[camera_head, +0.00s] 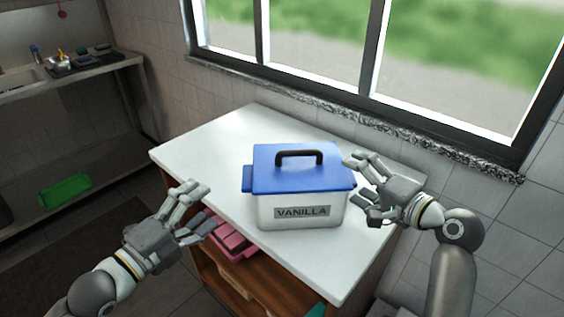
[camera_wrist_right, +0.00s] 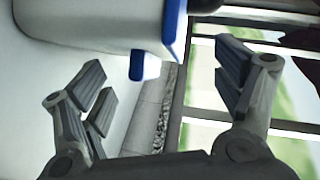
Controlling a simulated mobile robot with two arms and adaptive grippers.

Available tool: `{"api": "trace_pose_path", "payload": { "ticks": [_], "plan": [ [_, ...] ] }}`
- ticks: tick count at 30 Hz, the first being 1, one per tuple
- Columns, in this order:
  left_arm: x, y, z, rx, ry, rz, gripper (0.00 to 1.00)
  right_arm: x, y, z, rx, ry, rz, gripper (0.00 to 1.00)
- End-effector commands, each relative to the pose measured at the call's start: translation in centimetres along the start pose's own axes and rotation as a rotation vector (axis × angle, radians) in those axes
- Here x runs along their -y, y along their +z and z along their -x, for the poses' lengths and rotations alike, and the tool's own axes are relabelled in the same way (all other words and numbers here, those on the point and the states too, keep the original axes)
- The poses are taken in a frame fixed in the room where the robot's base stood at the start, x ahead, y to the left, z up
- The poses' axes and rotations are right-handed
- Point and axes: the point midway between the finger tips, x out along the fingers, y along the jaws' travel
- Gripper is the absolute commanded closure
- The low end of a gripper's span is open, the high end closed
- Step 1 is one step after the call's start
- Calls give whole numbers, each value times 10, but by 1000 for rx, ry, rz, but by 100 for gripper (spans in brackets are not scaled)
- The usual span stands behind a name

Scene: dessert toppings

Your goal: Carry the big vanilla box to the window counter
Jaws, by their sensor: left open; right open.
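The big vanilla box (camera_head: 300,211) is white with a blue lid (camera_head: 298,178), a dark top handle and a "VANILLA" label. It stands upright on the white top of the counter (camera_head: 205,146) below the window. My right gripper (camera_head: 356,178) is open at the box's right end, close to the lid's edge; contact cannot be told. My left gripper (camera_head: 198,208) is open and empty, left of the box and apart from it. In the right wrist view the box (camera_wrist_right: 95,18) is at the top, with the open right fingers (camera_wrist_right: 165,90) below it.
The window (camera_head: 350,50) and its stone sill (camera_head: 330,114) run behind the counter. Pink items (camera_head: 232,238) sit on the shelf under the counter top. A metal sink bench (camera_head: 75,70) stands at left, with a green tray (camera_head: 65,191) low down. The counter's left part is clear.

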Motion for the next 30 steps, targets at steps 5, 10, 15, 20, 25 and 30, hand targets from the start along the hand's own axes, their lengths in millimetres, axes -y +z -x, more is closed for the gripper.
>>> {"api": "trace_pose_path", "payload": {
  "ticks": [5,10,15,20,25,30],
  "plan": [
    [0,0,0,0,0,0,26,0,0,1,0,0,0,14],
    [0,0,0,0,0,0,26,-1,-1,15,-3,0,1,14],
    [0,0,0,0,0,0,26,-1,-1,49,-3,3,2,14],
    [0,0,0,0,0,0,26,-1,0,83,-2,3,2,14],
    [0,0,0,0,0,0,26,-1,0,109,-2,2,0,14],
    [0,0,0,0,0,0,26,0,0,119,0,1,0,14]
  ]
}}
